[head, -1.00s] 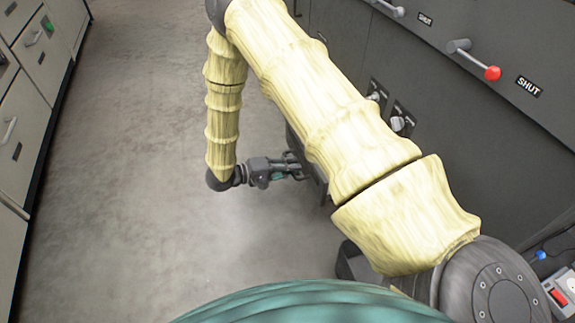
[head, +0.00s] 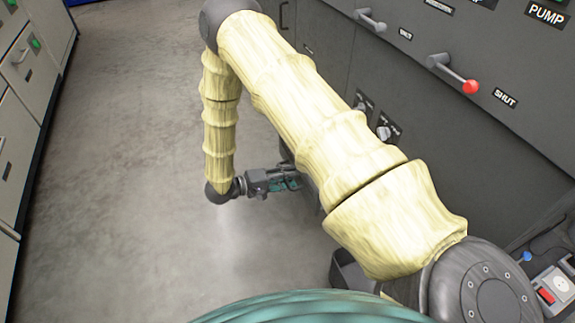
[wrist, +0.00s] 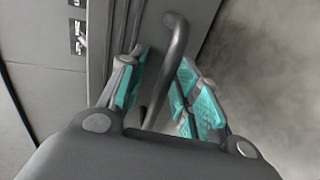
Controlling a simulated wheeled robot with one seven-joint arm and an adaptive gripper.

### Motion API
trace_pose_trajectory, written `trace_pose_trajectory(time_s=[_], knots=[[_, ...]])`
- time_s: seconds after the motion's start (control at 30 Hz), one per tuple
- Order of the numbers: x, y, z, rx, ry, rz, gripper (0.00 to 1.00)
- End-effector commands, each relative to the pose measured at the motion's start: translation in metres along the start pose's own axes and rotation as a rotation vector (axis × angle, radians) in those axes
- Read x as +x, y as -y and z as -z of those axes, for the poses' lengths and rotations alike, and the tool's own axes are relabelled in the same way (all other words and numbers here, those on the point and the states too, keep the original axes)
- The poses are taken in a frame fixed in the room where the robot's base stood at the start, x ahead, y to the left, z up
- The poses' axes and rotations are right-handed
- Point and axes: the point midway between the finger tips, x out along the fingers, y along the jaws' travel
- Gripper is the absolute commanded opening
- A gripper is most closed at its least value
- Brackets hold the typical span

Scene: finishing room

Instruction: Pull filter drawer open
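In the wrist view, my gripper (wrist: 158,92) is open, with teal pads on both fingers. A dark grey bent bar handle (wrist: 175,50) runs between the fingers, with a gap to the right-hand pads. The left finger is close to the grey front (wrist: 150,25) that seems to carry this handle, likely the filter drawer. I cannot tell whether the drawer stands out from the cabinet. In the head view, my gripper (head: 290,182) is low beside the dark grey cabinet, and my arm hides most of the handle and drawer.
The dark grey cabinet (head: 440,110) has a red-tipped lever (head: 470,87) near a SHUT label and small knobs (head: 384,133) lower down. Pale cabinets (head: 30,100) line the left. The grey floor (head: 130,170) between is clear. A dark bin (head: 348,272) stands near my base.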

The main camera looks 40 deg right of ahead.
Motion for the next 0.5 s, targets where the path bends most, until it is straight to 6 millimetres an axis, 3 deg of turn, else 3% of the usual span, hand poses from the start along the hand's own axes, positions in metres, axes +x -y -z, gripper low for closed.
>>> trace_pose_trajectory(time_s=[0.27,0.5], knots=[[-0.022,0.0,0.001,0.001,-0.002,0.0,0.33],[-0.066,0.0,0.001,0.001,-0.001,0.001,0.33]])
